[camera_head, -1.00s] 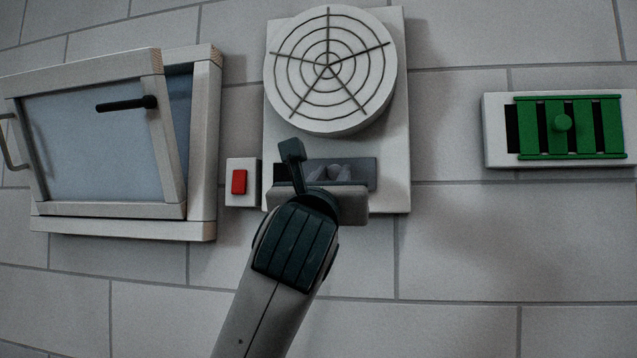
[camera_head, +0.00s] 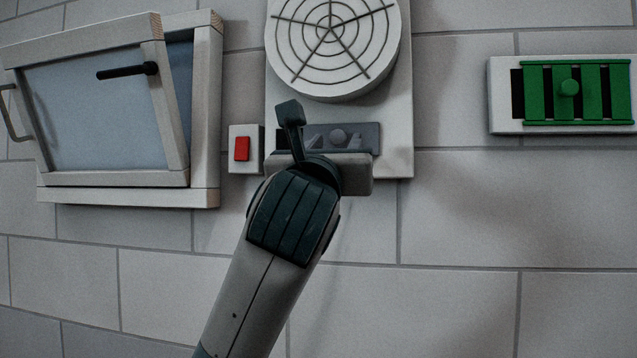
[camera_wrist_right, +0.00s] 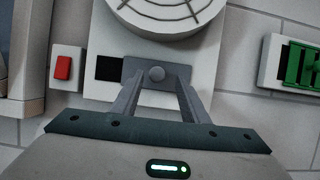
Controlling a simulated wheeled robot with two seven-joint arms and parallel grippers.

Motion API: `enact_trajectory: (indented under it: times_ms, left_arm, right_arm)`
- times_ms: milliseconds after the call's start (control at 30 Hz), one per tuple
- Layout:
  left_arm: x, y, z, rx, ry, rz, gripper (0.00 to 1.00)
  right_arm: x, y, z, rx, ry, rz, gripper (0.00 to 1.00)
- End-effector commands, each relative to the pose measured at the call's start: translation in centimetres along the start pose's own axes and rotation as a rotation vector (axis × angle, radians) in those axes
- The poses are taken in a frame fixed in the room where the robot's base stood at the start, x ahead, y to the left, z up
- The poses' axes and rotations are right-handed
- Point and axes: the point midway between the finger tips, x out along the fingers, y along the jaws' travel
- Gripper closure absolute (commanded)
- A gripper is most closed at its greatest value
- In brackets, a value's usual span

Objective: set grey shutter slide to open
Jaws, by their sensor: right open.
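The grey shutter slide (camera_head: 369,137) is a flat plate with a round knob (camera_head: 338,136), set in a white panel below the round fan grille. In the right wrist view, the slide (camera_wrist_right: 183,68) covers the right part of its slot, and a black opening (camera_wrist_right: 110,68) shows at its left. My right gripper (camera_wrist_right: 156,78) is open, with its fingertips apart on the left and right of the knob (camera_wrist_right: 156,73). I cannot tell whether they touch the slide. In the head view my right gripper (camera_head: 333,142) partly hides the slide's lower left. My left gripper is not in view.
A red switch (camera_head: 241,148) sits just left of the panel. A tilted window (camera_head: 100,120) with a black handle stands out at the left. A green slatted slide (camera_head: 568,88) with a knob is at the right. The brick wall below is bare.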

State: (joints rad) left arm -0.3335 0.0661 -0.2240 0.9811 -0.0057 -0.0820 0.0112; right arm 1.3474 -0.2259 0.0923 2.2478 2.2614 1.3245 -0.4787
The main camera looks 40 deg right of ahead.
Motion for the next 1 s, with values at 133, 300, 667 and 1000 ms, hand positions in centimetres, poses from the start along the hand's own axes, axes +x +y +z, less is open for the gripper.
enact_trajectory:
  times_ms: [133, 300, 667, 1000]
  left_arm:
    - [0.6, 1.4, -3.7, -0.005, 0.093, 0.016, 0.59]
    - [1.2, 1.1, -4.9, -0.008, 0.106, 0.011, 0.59]
    - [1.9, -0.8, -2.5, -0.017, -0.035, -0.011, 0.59]
    - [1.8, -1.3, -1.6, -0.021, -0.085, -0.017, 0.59]
  right_arm:
    - [-2.5, 0.0, -0.2, 0.003, -0.002, 0.001, 0.59]
    - [-5.9, 0.0, -0.3, 0.005, -0.003, 0.002, 0.59]
    - [-12.5, -0.1, -0.2, 0.003, -0.002, 0.0, 0.59]
    - [-14.7, -0.2, -0.1, 0.001, 0.0, -0.002, 0.59]
